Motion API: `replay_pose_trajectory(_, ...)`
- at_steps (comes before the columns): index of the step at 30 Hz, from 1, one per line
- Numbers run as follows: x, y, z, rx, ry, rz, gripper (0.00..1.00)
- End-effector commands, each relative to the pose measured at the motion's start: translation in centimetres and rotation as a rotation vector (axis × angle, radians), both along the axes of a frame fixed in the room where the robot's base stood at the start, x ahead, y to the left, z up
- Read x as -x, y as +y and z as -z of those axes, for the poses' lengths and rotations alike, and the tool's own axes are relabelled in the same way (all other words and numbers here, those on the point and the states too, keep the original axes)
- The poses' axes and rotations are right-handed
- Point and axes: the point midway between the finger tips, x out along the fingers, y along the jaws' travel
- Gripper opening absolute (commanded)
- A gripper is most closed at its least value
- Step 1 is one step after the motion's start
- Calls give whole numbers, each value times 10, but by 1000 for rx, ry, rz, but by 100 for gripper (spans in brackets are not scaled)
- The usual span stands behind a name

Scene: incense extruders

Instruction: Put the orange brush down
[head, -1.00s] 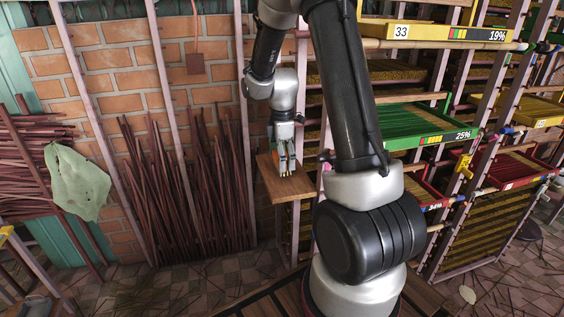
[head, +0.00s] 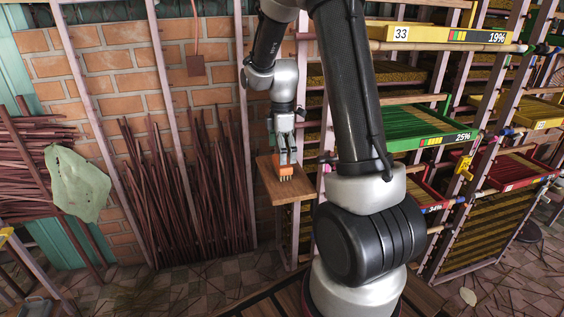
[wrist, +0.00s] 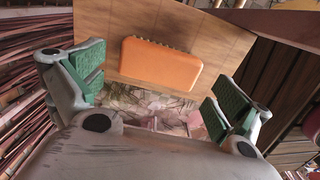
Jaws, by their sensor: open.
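The orange brush (head: 285,170) stands on a small wooden shelf (head: 286,192) in the head view, with its pale bristles downward. In the wrist view the orange brush (wrist: 160,62) lies against the wooden board (wrist: 106,32), seen from its smooth orange side. My gripper (head: 284,158) is just above the brush in the head view. In the wrist view my gripper (wrist: 158,98) has its green-padded fingers spread wide, one on each side, and the brush is beyond them, touched by neither finger.
Bundles of dark red sticks (head: 185,190) lean on the brick wall left of the shelf. A rack with a green tray (head: 430,128), a yellow tray (head: 436,34) and red trays stands to the right. A pale green cloth (head: 77,183) hangs at far left.

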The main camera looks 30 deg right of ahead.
Motion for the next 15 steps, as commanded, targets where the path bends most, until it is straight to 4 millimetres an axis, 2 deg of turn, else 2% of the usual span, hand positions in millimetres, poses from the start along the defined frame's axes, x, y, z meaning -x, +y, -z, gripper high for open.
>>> replay_pose_trajectory(1, -1, 0, -14, 1, -6, 0, 100)
replay_pose_trajectory(6, -1, 0, -50, 0, -5, 0, 100)
replay_pose_trajectory(10, -1, 0, -69, 1, -3, 0, 100)
replay_pose_trajectory(15, 0, 0, -79, 0, 0, 0, 100)
